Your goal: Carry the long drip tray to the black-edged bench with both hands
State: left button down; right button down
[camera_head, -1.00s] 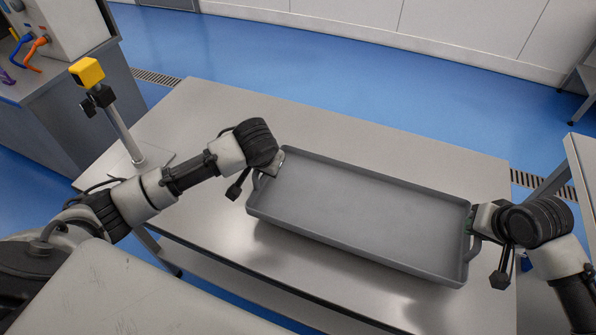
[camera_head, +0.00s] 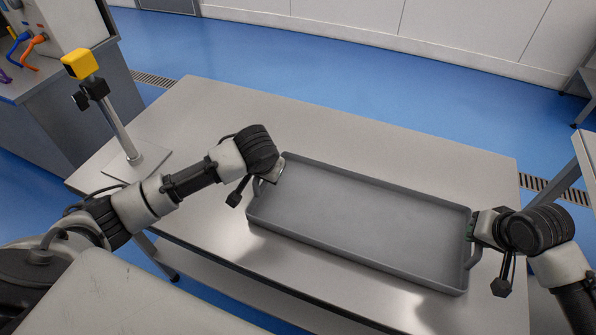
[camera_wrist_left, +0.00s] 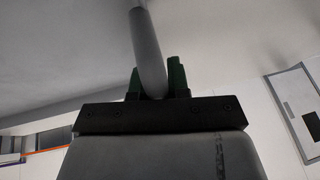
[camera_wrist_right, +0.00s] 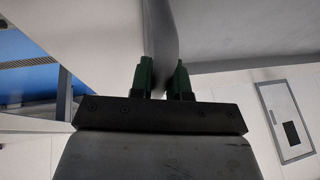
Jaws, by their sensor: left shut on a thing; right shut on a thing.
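The long drip tray (camera_head: 352,222) is a grey, shallow, empty rectangular tray in the middle of the head view. It looks about level over a pale grey table (camera_head: 330,122), with soft shadows below; the exact gap is unclear. My left gripper (camera_head: 270,176) is shut on the handle at its left end. My right gripper (camera_head: 473,230) is shut on the handle at its right end. In the left wrist view the green fingers (camera_wrist_left: 160,82) straddle a grey handle bar, and the right wrist view shows the same grip (camera_wrist_right: 163,82). No black edging is clear on this table.
A post with a yellow block (camera_head: 80,64) stands on a flat base at the table's left end. A dark grey cabinet (camera_head: 75,115) with cables on top is at the far left. Another pale surface (camera_head: 584,150) is at the right edge. Blue floor (camera_head: 350,70) lies open behind the table.

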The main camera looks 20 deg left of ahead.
pick_arm(q)
jog(key=shift+f, duration=0.45)
pick_arm(e)
jog(key=shift+f, duration=0.4)
pick_arm(q)
jog(key=c, duration=1.1)
grip_release()
pick_arm(e)
jog(key=c, duration=1.1)
grip_release()
jog(key=shift+r, duration=0.15)
pick_arm(q)
jog(key=v, duration=1.2)
pick_arm(e)
jog(key=v, duration=1.1)
jog(key=shift+s+r, duration=0.15)
jog(key=shift+r, duration=0.2)
jog(key=shift+d, duration=0.1)
